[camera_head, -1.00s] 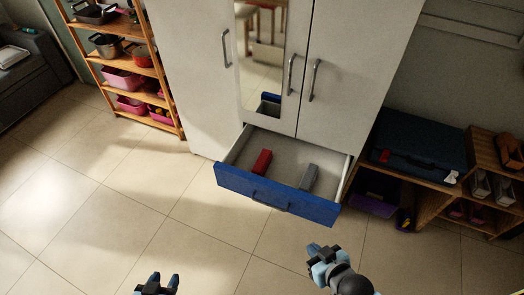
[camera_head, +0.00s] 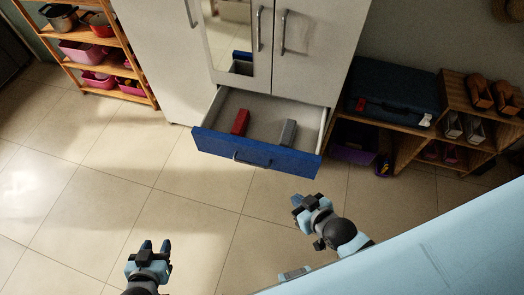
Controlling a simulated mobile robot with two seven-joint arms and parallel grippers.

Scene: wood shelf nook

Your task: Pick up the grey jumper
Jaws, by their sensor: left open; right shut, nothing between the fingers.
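A grey folded item (camera_head: 287,132), likely the grey jumper, lies in the right part of an open drawer (camera_head: 255,155) with a blue front, at the bottom of the white wardrobe. A red item (camera_head: 240,122) lies to its left in the same drawer, apart from it. My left gripper (camera_head: 154,246) is open and empty over the floor, in front of and left of the drawer. My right gripper (camera_head: 297,203) is shut and empty, in front of the drawer's right side, apart from the drawer and the grey item.
The white wardrobe (camera_head: 170,60) has a mirror and shut doors. A wooden shelf (camera_head: 140,88) with pots and pink bins stands left. A low shelf (camera_head: 403,150) with a blue case (camera_head: 395,90) and shoes stands right. The tiled floor in front is clear.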

